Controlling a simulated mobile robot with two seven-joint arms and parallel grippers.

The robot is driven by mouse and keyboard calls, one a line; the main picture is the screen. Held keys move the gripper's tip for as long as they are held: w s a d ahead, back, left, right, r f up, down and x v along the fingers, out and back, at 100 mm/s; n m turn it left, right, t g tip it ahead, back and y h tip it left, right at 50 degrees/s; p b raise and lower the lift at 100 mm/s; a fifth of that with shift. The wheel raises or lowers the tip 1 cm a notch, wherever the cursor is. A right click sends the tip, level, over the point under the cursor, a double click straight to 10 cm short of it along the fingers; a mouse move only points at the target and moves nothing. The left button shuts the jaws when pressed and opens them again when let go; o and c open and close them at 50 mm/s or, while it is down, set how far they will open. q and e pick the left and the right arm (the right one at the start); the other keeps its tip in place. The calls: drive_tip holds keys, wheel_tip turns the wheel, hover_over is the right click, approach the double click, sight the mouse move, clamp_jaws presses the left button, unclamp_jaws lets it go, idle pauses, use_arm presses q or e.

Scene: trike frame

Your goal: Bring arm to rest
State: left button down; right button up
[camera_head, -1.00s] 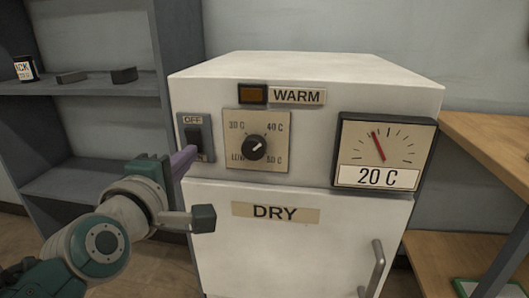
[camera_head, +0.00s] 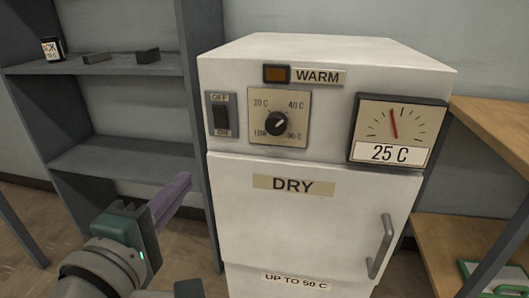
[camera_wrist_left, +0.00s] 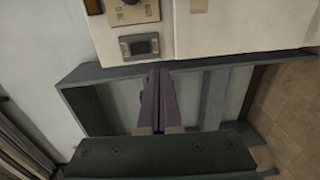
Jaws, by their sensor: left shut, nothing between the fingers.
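My left gripper (camera_head: 171,194) is shut and empty, with its purple fingers together, low at the left in the head view. It is apart from the white drying cabinet (camera_head: 235,215), in front of the grey shelf. In the left wrist view the closed fingers (camera_wrist_left: 159,92) point toward the shelf, with the cabinet's switch (camera_wrist_left: 139,46) beyond them. In the head view the on/off switch (camera_head: 221,114) is on the cabinet's front, and the gauge (camera_head: 397,130) reads 25 C. My right gripper is not in view.
A grey shelf (camera_head: 120,155) with small dark items stands left of the cabinet. The cabinet door has a handle (camera_head: 381,246) at its right. A wooden shelf unit (camera_head: 490,120) stands at the right. Floor shows below my left gripper.

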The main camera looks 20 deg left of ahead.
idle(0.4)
use_arm(q)
drive_tip(key=s+d+r+m+g+h+p, duration=0.35)
drive_tip(key=d+r+m+h+p, duration=0.35)
drive_tip(key=r+m+p, duration=0.5)
drive_tip(key=s+r+m+g+y+p, duration=0.3)
drive_tip(key=s+r+m+g+p, duration=0.7)
drive_tip(key=s+p, duration=0.45)
wheel_tip(320, 180, up, 37)
drive_tip(key=p, duration=3.7)
drive_tip(key=shift+w+a+m, duration=0.2)
drive_tip(key=shift+a+m, duration=0.1)
